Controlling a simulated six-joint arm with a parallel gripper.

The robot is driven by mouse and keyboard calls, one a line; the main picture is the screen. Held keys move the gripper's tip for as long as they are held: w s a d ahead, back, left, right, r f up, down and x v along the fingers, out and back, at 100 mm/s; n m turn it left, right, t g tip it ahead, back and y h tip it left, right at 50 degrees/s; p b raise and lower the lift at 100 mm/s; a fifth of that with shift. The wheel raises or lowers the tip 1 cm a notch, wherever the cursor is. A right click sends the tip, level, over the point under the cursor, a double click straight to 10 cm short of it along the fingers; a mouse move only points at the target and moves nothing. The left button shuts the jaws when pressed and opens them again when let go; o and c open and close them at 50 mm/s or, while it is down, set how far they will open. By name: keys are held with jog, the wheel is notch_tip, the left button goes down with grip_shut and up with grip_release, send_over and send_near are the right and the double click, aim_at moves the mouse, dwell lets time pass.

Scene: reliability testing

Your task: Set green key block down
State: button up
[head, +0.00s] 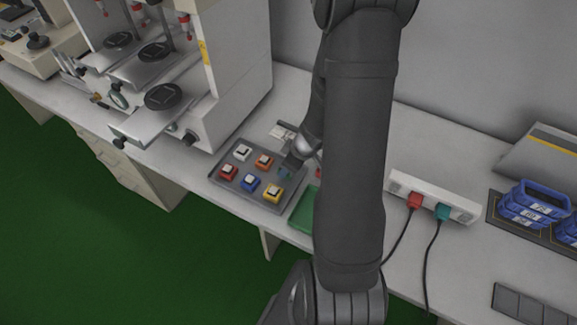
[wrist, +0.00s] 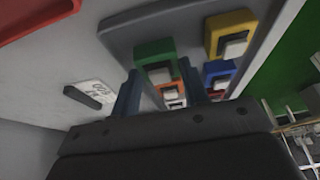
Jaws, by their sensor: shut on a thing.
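The green key block (wrist: 154,52) is between the fingers of my gripper (wrist: 158,68) in the wrist view, with a pale key top. My gripper (head: 287,173) is shut on it over the right rear part of the grey tray (head: 233,198). The block is hidden by the gripper in the head view. I cannot tell whether its underside touches the tray. The tray holds a white block (head: 242,152), an orange block (head: 264,160), a red block (head: 228,172), a blue block (head: 250,182) and a yellow block (head: 272,193).
A green tray (head: 302,210) lies right of the grey tray, partly behind my arm. A white machine (head: 225,100) stands behind left. A power strip (head: 445,200) with two plugs and blue crates (head: 533,203) are at right. A red edge (wrist: 35,16) shows in the wrist view.

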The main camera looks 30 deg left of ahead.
jog(key=shift+f, duration=0.55)
jog(key=shift+f, duration=0.1)
jog(key=o, duration=0.7)
jog(key=v, duration=1.2)
